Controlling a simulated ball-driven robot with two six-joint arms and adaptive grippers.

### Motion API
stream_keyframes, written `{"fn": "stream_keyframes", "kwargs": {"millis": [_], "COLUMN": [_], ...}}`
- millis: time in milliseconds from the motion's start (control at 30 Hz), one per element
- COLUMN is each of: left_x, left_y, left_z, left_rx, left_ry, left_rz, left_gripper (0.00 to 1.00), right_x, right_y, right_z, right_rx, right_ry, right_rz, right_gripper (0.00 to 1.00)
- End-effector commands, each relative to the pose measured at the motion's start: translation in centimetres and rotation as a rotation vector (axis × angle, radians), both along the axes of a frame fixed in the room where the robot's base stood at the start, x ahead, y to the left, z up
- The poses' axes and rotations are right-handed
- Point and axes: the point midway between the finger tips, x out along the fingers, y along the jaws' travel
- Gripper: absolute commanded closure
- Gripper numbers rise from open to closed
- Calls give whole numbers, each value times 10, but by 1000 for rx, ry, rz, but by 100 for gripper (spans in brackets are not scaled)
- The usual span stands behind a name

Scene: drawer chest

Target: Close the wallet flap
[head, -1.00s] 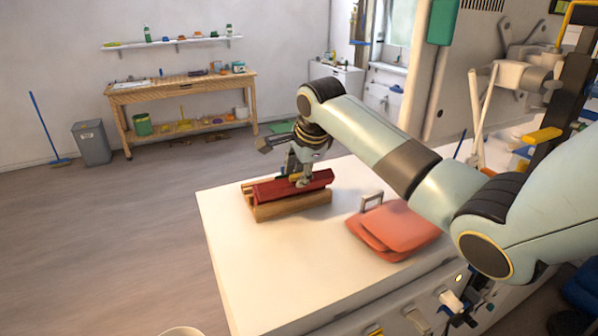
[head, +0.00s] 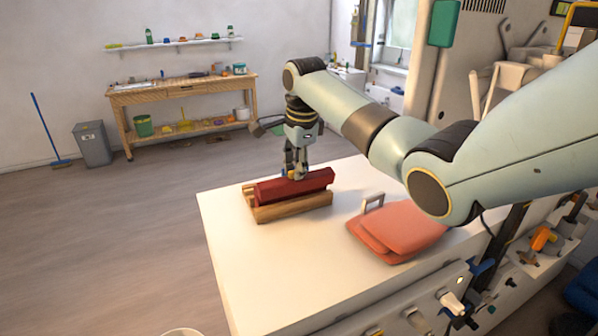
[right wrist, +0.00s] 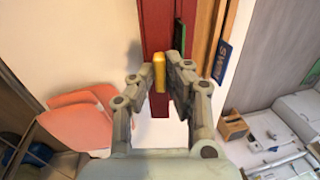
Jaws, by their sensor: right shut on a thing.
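A long dark red piece (head: 292,187), apparently the wallet, lies in a wooden holder (head: 292,211) on the white worktop. It also shows as a dark red strip (right wrist: 156,28) in the right wrist view. My right gripper (head: 294,175) points down at the far long side of the red piece. In the right wrist view its fingers (right wrist: 165,72) are closed around a small yellow tab (right wrist: 159,71) beside the red strip. The fingers hide where the tab joins the red piece. My left gripper is out of view.
A coral, layered flat object (head: 402,232) with a grey handle (head: 373,202) lies right of the holder on the white worktop (head: 268,275). The worktop's front left is clear. A wooden workbench (head: 182,92) stands far off by the wall.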

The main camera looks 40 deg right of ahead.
Motion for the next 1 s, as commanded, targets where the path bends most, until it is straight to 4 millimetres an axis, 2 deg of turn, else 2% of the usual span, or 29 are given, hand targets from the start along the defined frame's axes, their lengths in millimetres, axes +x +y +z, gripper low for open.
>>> {"fn": "stream_keyframes", "kwargs": {"millis": [200,600,800,1000], "left_x": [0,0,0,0], "left_y": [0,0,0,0], "left_z": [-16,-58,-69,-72], "left_rx": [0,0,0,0], "left_ry": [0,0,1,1], "left_rz": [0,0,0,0], "left_gripper": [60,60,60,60], "right_x": [12,20,22,22], "right_y": [-3,-5,-6,-6], "right_z": [1,1,2,3], "right_rx": [45,84,93,95], "right_ry": [151,291,325,338], "right_rz": [-1,-1,1,0], "right_gripper": [100,100,100,100]}}
